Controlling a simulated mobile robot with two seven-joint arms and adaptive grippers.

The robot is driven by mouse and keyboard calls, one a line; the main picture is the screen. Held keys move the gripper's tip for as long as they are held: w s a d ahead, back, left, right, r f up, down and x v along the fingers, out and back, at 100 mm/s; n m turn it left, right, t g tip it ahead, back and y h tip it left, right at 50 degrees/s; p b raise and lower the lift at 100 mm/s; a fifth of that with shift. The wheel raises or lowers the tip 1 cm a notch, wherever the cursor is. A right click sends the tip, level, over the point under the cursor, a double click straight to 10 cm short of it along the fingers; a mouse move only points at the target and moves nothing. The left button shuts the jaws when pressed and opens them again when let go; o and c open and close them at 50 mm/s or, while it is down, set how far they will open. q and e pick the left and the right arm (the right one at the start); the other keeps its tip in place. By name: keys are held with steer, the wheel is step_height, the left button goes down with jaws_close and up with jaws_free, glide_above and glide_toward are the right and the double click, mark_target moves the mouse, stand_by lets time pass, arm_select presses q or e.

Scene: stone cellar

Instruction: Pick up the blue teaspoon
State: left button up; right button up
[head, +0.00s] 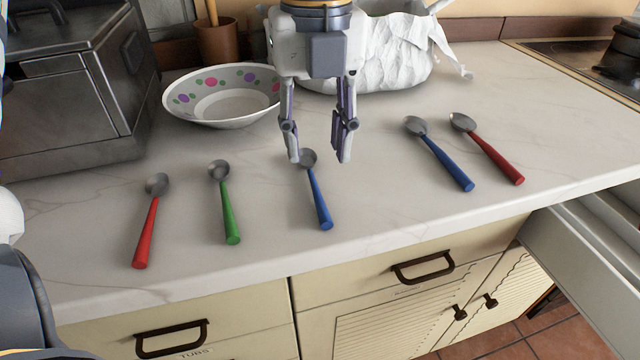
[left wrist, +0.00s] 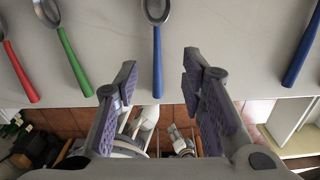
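A blue teaspoon (head: 319,202) with a grey metal bowl lies on the pale counter near its front edge. Its bowl is partly behind my left gripper (head: 319,158) in the head view. My left gripper points down with its two fingers apart and nothing between them; it appears to be above the bowl end, not touching. In the left wrist view this spoon's handle (left wrist: 157,62) shows between the open fingertips (left wrist: 160,66). A second blue teaspoon (head: 447,163) lies further right; its handle also shows in the left wrist view (left wrist: 302,52). My right gripper is not in view.
A green spoon (head: 229,208) and a red spoon (head: 147,228) lie to the left. Another red spoon (head: 492,153) lies at the right. A spotted bowl (head: 226,112), a white crumpled bag (head: 398,55) and a metal box (head: 65,110) stand behind. An open drawer (head: 585,255) juts out at right.

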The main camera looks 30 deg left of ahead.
mark_target(314, 181)
arm_select(q)
steer(key=f, duration=0.2)
steer(key=f+b, duration=0.1)
steer(key=f, duration=0.2)
steer(key=shift+s+a+f, duration=0.1)
steer(key=shift+s+f, duration=0.1)
steer(key=shift+f, duration=0.1)
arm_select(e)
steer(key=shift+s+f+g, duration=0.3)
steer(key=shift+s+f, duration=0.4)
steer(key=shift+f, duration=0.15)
arm_select(q)
steer(key=shift+r, duration=0.1)
steer(key=shift+c, duration=0.6)
jaws_close()
